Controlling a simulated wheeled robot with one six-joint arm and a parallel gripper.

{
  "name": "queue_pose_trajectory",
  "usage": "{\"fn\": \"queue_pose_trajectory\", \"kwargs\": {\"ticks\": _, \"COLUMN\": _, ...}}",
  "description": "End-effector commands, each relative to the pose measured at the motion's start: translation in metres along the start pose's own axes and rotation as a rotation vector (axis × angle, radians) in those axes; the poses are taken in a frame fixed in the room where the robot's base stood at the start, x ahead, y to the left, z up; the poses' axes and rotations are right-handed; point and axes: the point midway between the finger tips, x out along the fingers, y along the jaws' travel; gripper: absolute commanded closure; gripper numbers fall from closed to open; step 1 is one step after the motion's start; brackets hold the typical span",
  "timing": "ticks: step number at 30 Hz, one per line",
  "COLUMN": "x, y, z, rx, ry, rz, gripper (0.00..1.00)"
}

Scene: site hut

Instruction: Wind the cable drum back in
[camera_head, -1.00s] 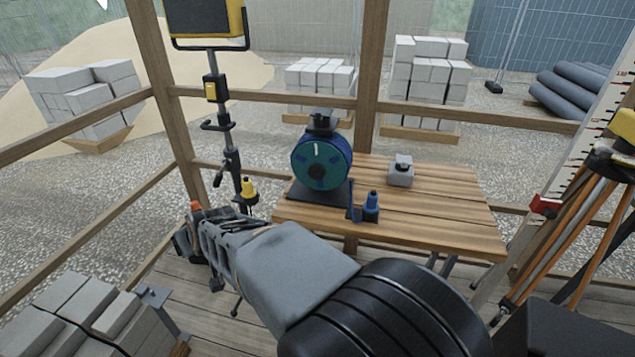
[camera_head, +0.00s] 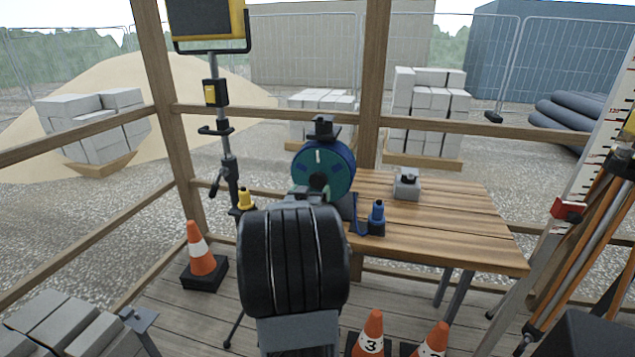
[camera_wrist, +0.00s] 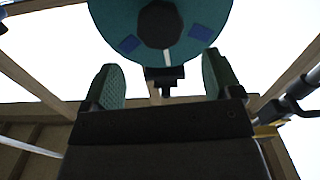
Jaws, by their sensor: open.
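The cable drum (camera_head: 325,160) stands on the wooden table (camera_head: 455,220), with a teal face, dark hub and a white mark above the hub. A black part (camera_head: 323,128) sits on top of it. A blue plug-like piece (camera_head: 377,213) stands in a dark holder at the table's front, beside the drum. In the wrist view the drum's face (camera_wrist: 110,15) fills the top, upside down, with the white mark below the hub. My gripper (camera_wrist: 160,62) is open, its two green-padded fingers apart with nothing between them, facing the drum.
A grey box (camera_head: 407,186) sits on the table right of the drum. A lamp stand (camera_head: 228,165) with a yellow piece rises at left. Traffic cones (camera_head: 201,250) stand on the floor at left and in front (camera_head: 370,335). An orange tripod (camera_head: 590,240) is at right.

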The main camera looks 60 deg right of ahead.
Motion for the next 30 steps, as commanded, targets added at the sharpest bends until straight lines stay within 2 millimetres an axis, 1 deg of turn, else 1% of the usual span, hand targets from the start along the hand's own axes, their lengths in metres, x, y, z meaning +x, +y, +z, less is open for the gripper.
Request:
{"fn": "queue_pose_trajectory", "kwargs": {"ticks": 1, "x": 0.011, "y": 0.000, "z": 0.001, "rx": 0.000, "ry": -0.002, "rz": 0.001, "gripper": 0.16}}
{"fn": "queue_pose_trajectory", "kwargs": {"ticks": 6, "x": 0.041, "y": -0.001, "z": 0.001, "rx": 0.001, "ry": -0.002, "rz": -0.001, "gripper": 0.16}}
{"fn": "queue_pose_trajectory", "kwargs": {"ticks": 12, "x": 0.067, "y": -0.001, "z": 0.000, "rx": 0.002, "ry": -0.002, "rz": -0.002, "gripper": 0.16}}
{"fn": "queue_pose_trajectory", "kwargs": {"ticks": 18, "x": 0.079, "y": -0.001, "z": 0.000, "rx": 0.001, "ry": -0.001, "rz": -0.003, "gripper": 0.16}}
{"fn": "queue_pose_trajectory", "kwargs": {"ticks": 28, "x": 0.081, "y": -0.001, "z": 0.000, "rx": 0.001, "ry": -0.001, "rz": -0.003, "gripper": 0.16}}
{"fn": "queue_pose_trajectory", "kwargs": {"ticks": 29, "x": 0.081, "y": -0.001, "z": 0.000, "rx": 0.001, "ry": -0.001, "rz": -0.003, "gripper": 0.17}}
{"fn": "queue_pose_trajectory", "kwargs": {"ticks": 30, "x": 0.081, "y": -0.001, "z": 0.000, "rx": 0.001, "ry": -0.001, "rz": -0.003, "gripper": 0.21}}
